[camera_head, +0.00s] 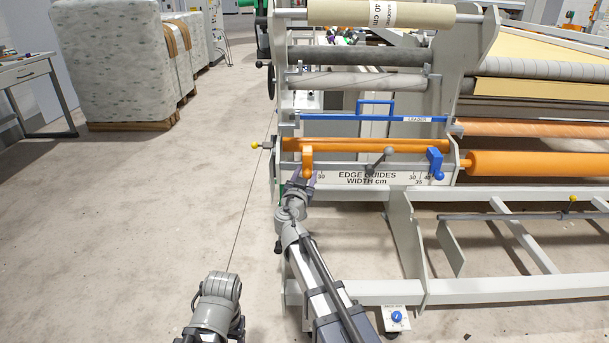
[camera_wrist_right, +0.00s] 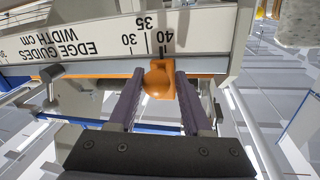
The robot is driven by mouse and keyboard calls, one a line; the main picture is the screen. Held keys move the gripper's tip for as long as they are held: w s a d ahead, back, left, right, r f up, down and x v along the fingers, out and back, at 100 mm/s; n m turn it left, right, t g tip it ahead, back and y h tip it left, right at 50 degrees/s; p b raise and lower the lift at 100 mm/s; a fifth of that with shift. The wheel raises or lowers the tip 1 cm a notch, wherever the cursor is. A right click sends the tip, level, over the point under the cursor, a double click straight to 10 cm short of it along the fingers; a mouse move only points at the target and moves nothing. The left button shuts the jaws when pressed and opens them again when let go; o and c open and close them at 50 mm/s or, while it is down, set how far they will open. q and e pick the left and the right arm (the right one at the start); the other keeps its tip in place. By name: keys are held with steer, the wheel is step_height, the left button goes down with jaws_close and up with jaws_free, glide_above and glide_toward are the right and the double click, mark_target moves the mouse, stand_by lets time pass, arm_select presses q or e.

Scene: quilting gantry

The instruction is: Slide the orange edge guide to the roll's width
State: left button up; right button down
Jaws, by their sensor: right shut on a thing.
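My right gripper also shows in the head view (camera_head: 303,178), just below the guide. The width scale (camera_wrist_right: 85,43) reads 30, 35 and 40; the guide's dark pointer is close to the 40 mark. The pale roll (camera_head: 350,12) at the top carries a 40 cm label.
A blue edge guide (camera_head: 435,162) sits at the bar's right end. A grey lever (camera_head: 380,158) stands between the guides. A blue leader bar (camera_head: 370,119) runs above. My left arm (camera_head: 215,305) is low over clear floor; wrapped bales (camera_head: 115,60) stand at the back left.

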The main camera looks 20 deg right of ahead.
steer(key=c, duration=0.5)
jaws_free()
steer(key=shift+s, duration=0.1)
steer(key=shift+v, duration=3.8)
